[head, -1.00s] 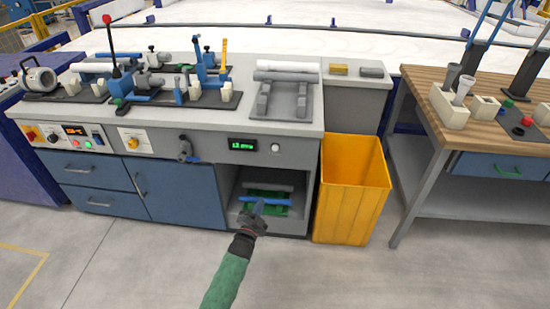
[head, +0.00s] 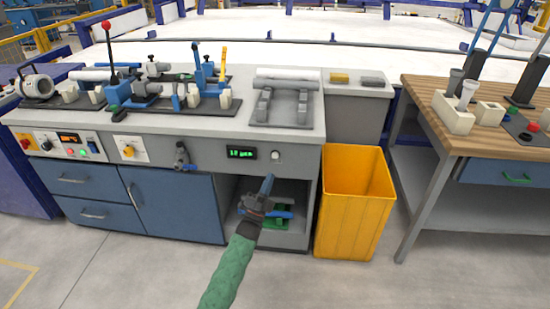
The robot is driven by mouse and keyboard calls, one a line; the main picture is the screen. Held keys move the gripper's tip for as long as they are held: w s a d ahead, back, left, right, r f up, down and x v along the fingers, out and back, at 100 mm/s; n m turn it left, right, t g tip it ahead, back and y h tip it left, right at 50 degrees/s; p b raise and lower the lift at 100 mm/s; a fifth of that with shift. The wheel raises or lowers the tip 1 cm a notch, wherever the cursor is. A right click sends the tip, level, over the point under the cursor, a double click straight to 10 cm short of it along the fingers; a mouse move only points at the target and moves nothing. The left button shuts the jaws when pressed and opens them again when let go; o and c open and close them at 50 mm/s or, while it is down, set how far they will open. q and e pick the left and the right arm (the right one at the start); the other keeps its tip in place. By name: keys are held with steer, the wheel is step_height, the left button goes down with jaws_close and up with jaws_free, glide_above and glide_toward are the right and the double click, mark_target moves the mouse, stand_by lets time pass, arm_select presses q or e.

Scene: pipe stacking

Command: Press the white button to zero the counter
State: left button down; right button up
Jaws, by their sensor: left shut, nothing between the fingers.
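The white button (head: 275,155) is a small round knob on the grey front panel of the bench, right of the counter (head: 242,153), a black display with green digits too small to read. My left gripper (head: 267,183) is shut and empty. It points up and away in front of the open shelf bay, and its tip appears just below the button in the picture, seemingly apart from it. The button is fully visible. My right gripper is not in view.
A yellow bin (head: 352,205) stands right of the bay. A green rack with blue pipes (head: 280,214) sits in the bay, partly hidden by my gripper. A blue-grey valve (head: 182,156) sticks out of the panel on the left. A wooden table (head: 480,115) stands at right.

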mark_target(275, 156)
arm_select(q)
steer(key=shift+y, duration=0.3)
steer(key=w+b, duration=0.1)
steer(key=w, duration=0.2)
steer(key=w+b, duration=0.3)
steer(key=w, duration=0.2)
steer(key=shift+w+d, duration=0.3)
stand_by(0.7)
stand_by(0.6)
steer(key=shift+w+b, duration=0.1)
steer(key=shift+b, duration=0.25)
